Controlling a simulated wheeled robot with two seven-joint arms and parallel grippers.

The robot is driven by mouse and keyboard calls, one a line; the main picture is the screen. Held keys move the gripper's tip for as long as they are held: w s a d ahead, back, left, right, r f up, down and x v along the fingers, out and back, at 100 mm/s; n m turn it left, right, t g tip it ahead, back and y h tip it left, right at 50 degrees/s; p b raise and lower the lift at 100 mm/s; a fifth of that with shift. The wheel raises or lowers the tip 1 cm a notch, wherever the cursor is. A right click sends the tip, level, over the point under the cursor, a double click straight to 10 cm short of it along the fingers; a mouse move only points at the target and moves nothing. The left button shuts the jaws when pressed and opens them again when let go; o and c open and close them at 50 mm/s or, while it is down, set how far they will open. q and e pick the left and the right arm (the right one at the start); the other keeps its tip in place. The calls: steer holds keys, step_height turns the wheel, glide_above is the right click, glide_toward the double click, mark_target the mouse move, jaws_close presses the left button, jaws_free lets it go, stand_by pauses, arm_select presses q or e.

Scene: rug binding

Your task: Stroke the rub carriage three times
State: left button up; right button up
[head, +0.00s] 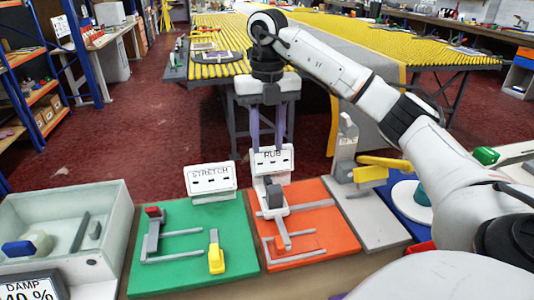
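The orange board (322,246) with the sign "RUB" (287,161) stands in the front middle. On it is a white and grey piece with a dark block (274,197), which looks like the rub carriage, beside grey rails (309,206). My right gripper (268,143) points down behind or above the RUB sign, its two purple fingers apart with nothing seen between them. The fingertips end near the sign's top edge; I cannot tell whether they touch it. The gripper is apart from the carriage. My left gripper is not in view.
A green board (180,275) with a "STRETCH" sign (211,178) lies left of the orange one. A grey board (370,222) with an upright post stands right. A pale tray (112,200) is far left. Behind is a long yellow-slatted table (330,37).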

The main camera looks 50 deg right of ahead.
mark_target(268, 179)
step_height(268, 179, down, 10)
steer(key=shift+s+f+b, duration=0.1)
steer(key=shift+b, duration=0.45)
jaws_close()
